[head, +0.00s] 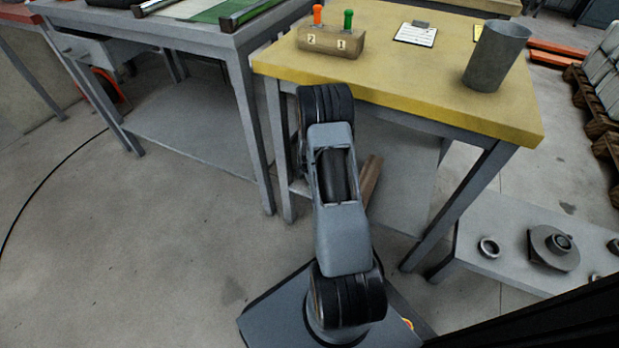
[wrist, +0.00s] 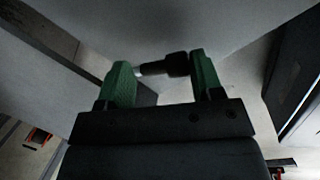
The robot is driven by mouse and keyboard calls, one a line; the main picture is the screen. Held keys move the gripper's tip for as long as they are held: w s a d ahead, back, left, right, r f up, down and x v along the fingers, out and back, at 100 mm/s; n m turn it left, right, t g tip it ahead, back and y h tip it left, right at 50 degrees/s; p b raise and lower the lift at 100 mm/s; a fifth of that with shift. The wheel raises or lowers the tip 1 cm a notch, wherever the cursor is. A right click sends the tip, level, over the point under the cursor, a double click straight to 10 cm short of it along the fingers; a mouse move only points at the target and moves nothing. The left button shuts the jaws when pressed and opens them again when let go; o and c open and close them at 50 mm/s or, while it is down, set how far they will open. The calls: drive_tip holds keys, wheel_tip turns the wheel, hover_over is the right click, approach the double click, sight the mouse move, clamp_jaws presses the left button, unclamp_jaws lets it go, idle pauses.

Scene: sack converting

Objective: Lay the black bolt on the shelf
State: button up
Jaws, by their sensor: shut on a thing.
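The black bolt (wrist: 178,65) lies crosswise between the two green fingers of my gripper (wrist: 162,72) in the wrist view. Its thick black part is at the right finger, and a shinier, thinner part reaches to the left finger. My gripper is shut on it. In the head view, my arm hides the gripper and the bolt. The grey shelf (head: 405,190) is the low board under the yellow-topped table, partly covered by my arm. A pale flat surface fills the wrist view beyond the bolt; I cannot tell whether bolt and surface touch.
The yellow table (head: 430,75) carries a wooden block (head: 330,42) with orange and green pegs, a clipboard (head: 415,34) and a grey cup (head: 497,55). A brown piece (head: 371,182) shows beside my arm. A low grey bench (head: 500,225) with metal parts stands at right.

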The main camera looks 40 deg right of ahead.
drive_tip(key=shift+f, duration=0.5)
drive_tip(key=o, duration=1)
wheel_tip(320, 180, up, 14)
drive_tip(key=s+a+p, duration=0.1)
drive_tip(key=s+p, duration=0.1)
drive_tip(key=p, duration=0.3)
drive_tip(key=shift+a+f+p, duration=0.2)
drive_tip(key=shift+a+p, duration=0.1)
drive_tip(key=shift+a, duration=0.05)
